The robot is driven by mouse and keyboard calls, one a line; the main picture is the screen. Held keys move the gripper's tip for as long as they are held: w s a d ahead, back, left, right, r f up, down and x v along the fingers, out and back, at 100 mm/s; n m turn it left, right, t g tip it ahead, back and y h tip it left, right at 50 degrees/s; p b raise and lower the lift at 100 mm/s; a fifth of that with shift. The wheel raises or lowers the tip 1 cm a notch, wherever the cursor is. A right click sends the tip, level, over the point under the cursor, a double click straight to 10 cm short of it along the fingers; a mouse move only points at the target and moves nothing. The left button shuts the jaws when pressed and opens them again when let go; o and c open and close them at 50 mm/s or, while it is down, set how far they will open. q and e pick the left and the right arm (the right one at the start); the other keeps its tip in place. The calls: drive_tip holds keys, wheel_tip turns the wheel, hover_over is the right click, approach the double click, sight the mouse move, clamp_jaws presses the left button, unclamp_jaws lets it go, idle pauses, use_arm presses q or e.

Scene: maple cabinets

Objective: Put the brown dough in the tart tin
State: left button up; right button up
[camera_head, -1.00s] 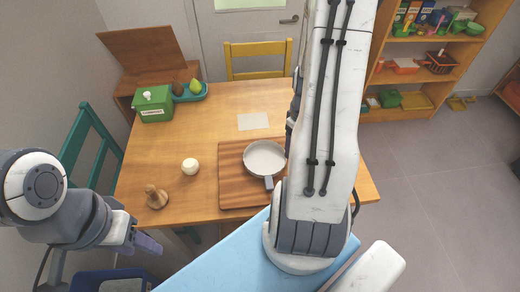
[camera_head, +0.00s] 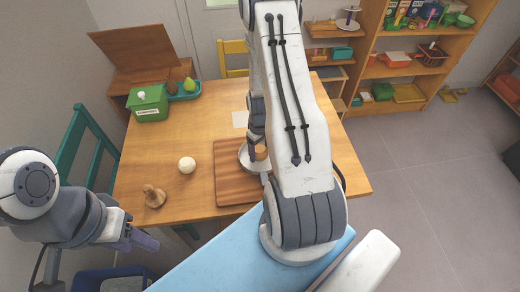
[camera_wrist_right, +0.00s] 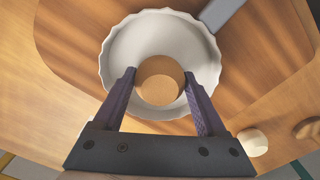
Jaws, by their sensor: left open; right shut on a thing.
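The brown dough (camera_wrist_right: 160,80) is a round tan piece between the fingers of my right gripper (camera_wrist_right: 160,88), which is shut on it. In the right wrist view it appears over the inside of the pale fluted tart tin (camera_wrist_right: 123,50); I cannot tell whether it touches the tin's bottom. In the head view the dough (camera_head: 261,153) shows beside my right arm, over the tin (camera_head: 246,158), which is partly hidden by the arm. My left gripper (camera_head: 145,239) is open and empty at the lower left, off the table's front edge.
The tin stands on a dark wooden board (camera_head: 232,187). A white ball of dough (camera_head: 187,165) and a wooden knobbed tool (camera_head: 154,196) lie left of the board. A green box (camera_head: 149,103) and a teal tray (camera_head: 185,94) with pears stand at the back left.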

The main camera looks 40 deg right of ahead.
sight(260, 155)
drive_tip(key=shift+f, duration=0.15)
drive_tip(key=o, duration=1.4)
wheel_tip(260, 155, up, 12)
drive_tip(key=w+a+r+n, duration=0.15)
drive_tip(key=a+r, duration=0.35)
drive_tip(key=a, duration=0.5)
drive_tip(key=s+a+r+n, duration=0.1)
drive_tip(key=s+a+r, duration=0.1)
drive_tip(key=a, duration=0.4)
drive_tip(key=s+a+r+n, duration=0.1)
drive_tip(key=s+a+r, duration=0.15)
drive_tip(key=a, duration=0.25)
drive_tip(key=s+a+r+n+y, duration=0.1)
drive_tip(key=s+a+r+n, duration=0.2)
drive_tip(key=s+a, duration=0.7)
drive_tip(key=s+r+b, duration=0.1)
drive_tip(key=s+r, duration=0.1)
drive_tip(key=s, duration=0.1)
drive_tip(key=shift+s, duration=0.15)
